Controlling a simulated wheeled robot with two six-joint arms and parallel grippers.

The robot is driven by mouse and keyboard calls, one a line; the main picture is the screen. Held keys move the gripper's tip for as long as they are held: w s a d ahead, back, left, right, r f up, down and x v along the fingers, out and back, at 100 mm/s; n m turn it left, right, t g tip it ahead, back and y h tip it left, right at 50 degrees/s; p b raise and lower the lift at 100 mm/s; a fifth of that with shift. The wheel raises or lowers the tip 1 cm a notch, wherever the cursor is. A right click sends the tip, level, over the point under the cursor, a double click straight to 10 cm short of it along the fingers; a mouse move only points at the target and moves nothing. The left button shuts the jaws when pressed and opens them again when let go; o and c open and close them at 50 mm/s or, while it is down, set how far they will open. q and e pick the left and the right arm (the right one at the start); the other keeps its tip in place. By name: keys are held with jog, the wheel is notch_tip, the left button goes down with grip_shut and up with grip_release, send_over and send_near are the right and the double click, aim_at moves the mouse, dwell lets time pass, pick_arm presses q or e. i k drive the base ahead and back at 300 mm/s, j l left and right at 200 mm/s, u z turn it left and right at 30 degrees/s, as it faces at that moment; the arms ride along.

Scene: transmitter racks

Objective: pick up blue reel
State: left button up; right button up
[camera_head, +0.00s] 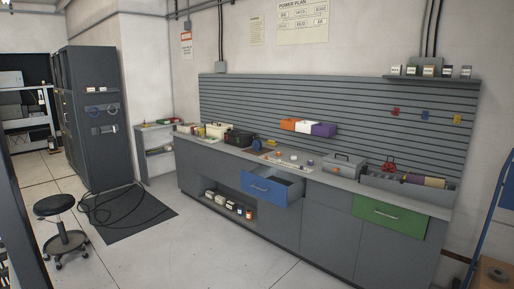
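A small blue round object (257,144) that looks like the blue reel stands on the long grey workbench (340,182), just right of a black case (239,138). It is too small in the picture to make out its details. An orange or yellow item (270,142) is close to its right side. Neither of my grippers shows in the head view.
A blue drawer (268,188) stands open from the bench front; the green drawer (389,215) looks shut. A black stool (60,225) and loose black cable (100,207) on a dark mat (128,222) occupy the left floor. The front floor is clear.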

aim_at(257, 145)
jog(key=i+u, duration=0.15)
jog(key=i, duration=0.5)
jog(key=i+u, duration=0.1)
jog(key=i, duration=0.55)
jog(key=i+u, duration=0.15)
jog(key=i, duration=0.5)
jog(key=i+l+u, duration=0.1)
jog(key=i, duration=0.55)
jog(key=i+j+u, duration=0.1)
jog(key=i+u, duration=0.4)
jog(key=i, duration=0.3)
jog(key=i+l+u, duration=0.25)
jog(key=i+u, duration=0.2)
jog(key=i, duration=0.35)
jog(key=i+z, duration=0.25)
jog(key=i, duration=0.2)
jog(key=i+j+z, duration=0.25)
jog(key=i, duration=0.2)
jog(key=i+z, duration=0.2)
jog(key=z, duration=0.25)
jog(key=i+j+z, duration=0.1)
jog(key=i+z, duration=0.15)
jog(key=z, duration=0.15)
jog(key=i+j+z, duration=0.15)
jog(key=z, duration=0.3)
jog(key=i+j+z, duration=0.2)
jog(key=z, duration=0.25)
